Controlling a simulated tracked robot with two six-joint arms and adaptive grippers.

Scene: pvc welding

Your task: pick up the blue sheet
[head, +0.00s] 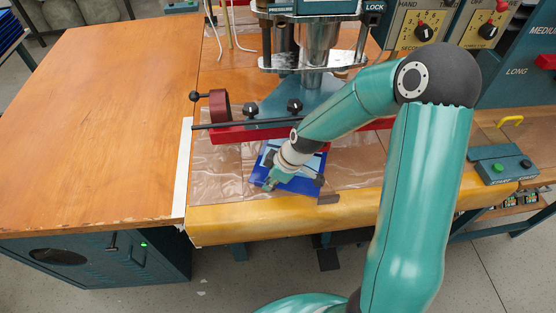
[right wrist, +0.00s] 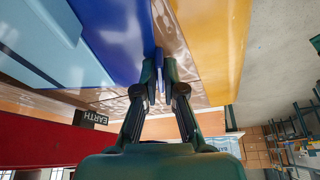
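The blue sheet (head: 300,184) lies at the front of the press, on the clear film near the yellow front edge. A light blue patch (right wrist: 40,40) shows on the sheet's face. In the right wrist view the dark blue sheet (right wrist: 115,35) fills the upper left. My right gripper (right wrist: 159,75) has its fingers close together, with a thin blue strip of the sheet's edge between them. In the head view my right gripper (head: 270,183) is over the sheet's left part and hides some of it; its fingertips are hard to make out. My left gripper is not in view.
The press column (head: 318,50) and its blue base stand behind the sheet, with a red bar (head: 232,134) across. A button box (head: 503,165) sits at right. The wooden table (head: 90,130) at left is clear.

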